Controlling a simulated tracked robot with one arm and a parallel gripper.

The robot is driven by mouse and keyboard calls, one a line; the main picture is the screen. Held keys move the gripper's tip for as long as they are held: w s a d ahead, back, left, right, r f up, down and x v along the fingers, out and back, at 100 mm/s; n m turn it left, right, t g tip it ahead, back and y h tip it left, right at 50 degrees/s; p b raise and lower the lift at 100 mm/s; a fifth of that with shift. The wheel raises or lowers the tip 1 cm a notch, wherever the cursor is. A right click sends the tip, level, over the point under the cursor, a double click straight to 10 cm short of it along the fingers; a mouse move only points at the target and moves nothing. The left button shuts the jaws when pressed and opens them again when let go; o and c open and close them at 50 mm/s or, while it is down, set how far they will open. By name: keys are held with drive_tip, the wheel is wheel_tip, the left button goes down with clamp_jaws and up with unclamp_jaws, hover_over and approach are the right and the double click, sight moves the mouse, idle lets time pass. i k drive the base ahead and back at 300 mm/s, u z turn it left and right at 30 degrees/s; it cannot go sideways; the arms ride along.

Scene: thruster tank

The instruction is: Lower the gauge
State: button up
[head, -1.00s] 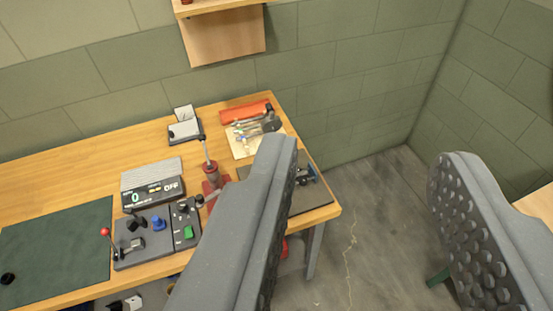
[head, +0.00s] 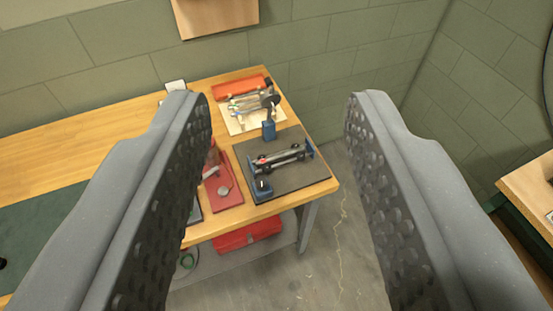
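A blue post (head: 268,131) stands at the back of a black plate (head: 308,184) on the bench's right end. A dark round head (head: 271,101) shows above it and looks like the gauge, though it is too small to read and I cannot tell how it is mounted. A metal shaft (head: 287,156) with dark rings lies across the plate between blue supports (head: 262,187). My gripper (head: 282,97) is open and empty. Its two grey fingers stand wide apart, with the plate and post seen between them. The left finger hides part of the bench.
A red base (head: 226,187) with a round disc sits left of the plate, partly hidden. Tools lie on a pale mat (head: 236,122) by an orange roll (head: 238,88). A wooden shelf panel (head: 215,15) hangs above. Another bench (head: 530,190) stands right, with open floor (head: 335,250) between.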

sight(271, 99)
drive_tip(key=z, duration=0.15)
drive_tip(key=i, duration=1.05)
drive_tip(key=u, duration=0.3)
